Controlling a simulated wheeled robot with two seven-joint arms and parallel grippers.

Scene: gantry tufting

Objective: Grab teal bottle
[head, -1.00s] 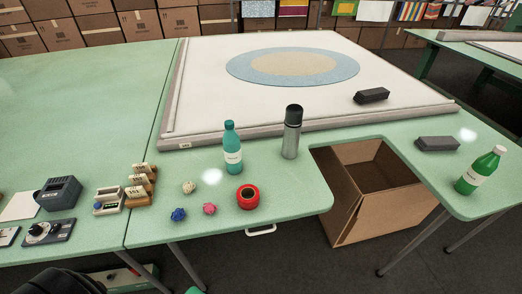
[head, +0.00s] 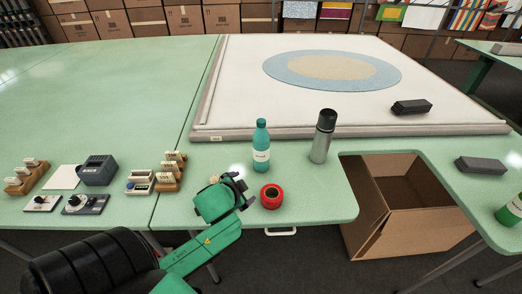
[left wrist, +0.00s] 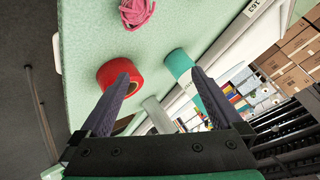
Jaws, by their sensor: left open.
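The teal bottle (head: 261,152) with a white label and teal cap stands upright on the green table, in front of the white tufting frame. It also shows in the left wrist view (left wrist: 179,63), beyond my finger on the right. My left gripper (head: 238,184) is open and empty, left of and nearer than the bottle in the head view, not touching it. In the left wrist view its two fingers (left wrist: 160,72) are spread apart, with the bottle close to the right finger's tip. My right gripper is not in view.
A red tape roll (head: 271,196) lies just right of my left gripper. A steel flask (head: 323,138) stands right of the bottle. A pink yarn ball (left wrist: 136,12) shows in the left wrist view. An open cardboard box (head: 400,195) sits below the table's cutout. A green bottle (head: 510,211) stands far right.

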